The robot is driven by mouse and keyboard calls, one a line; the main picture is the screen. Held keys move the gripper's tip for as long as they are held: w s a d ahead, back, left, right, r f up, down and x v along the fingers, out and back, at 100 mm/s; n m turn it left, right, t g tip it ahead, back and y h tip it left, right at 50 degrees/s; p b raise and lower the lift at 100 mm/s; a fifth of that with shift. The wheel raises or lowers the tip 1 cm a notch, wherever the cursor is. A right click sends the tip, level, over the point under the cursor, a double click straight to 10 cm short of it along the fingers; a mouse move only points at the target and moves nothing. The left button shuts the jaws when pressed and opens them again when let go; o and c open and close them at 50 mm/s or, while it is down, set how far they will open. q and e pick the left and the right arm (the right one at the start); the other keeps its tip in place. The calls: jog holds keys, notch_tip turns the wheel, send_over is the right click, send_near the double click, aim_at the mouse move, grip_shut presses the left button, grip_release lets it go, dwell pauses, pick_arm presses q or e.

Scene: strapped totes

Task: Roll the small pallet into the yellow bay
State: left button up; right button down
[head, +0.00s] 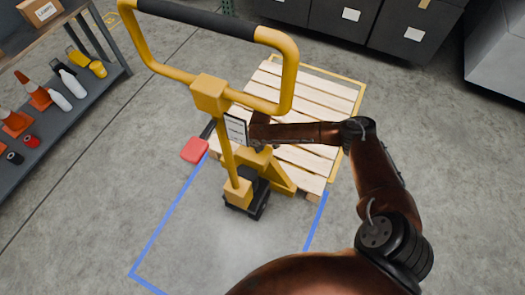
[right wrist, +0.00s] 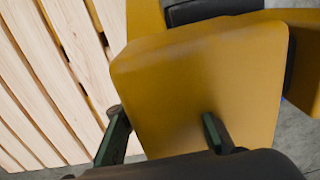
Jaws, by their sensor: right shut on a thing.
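The small wooden pallet (head: 312,125) rests with a yellow pallet jack (head: 228,150) at its near side. The yellow bay outline (head: 345,78) shows along the pallet's far and right edges. The pallet's near end reaches the far ends of the blue floor outline (head: 160,228). My left gripper is not in view.
Dark grey bins (head: 335,22) stand behind the pallet. A shelf (head: 100,85) with cones and bottles is at left. The floor inside the blue outline is mostly clear.

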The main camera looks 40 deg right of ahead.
jog(key=c, duration=1.8)
grip_release()
jog(key=d, duration=0.1)
jog(key=w+d, duration=0.1)
jog(key=shift+d+r+h, duration=0.2)
jog(key=shift+d+h, duration=0.1)
jog(key=shift+d, duration=0.05)
jog(key=shift+c, duration=0.2)
jog(key=shift+o, duration=0.8)
jog(key=shift+d+f, duration=0.15)
jog(key=shift+o, duration=0.9)
jog(key=shift+a, duration=0.2)
notch_tip(320, 180, up, 12)
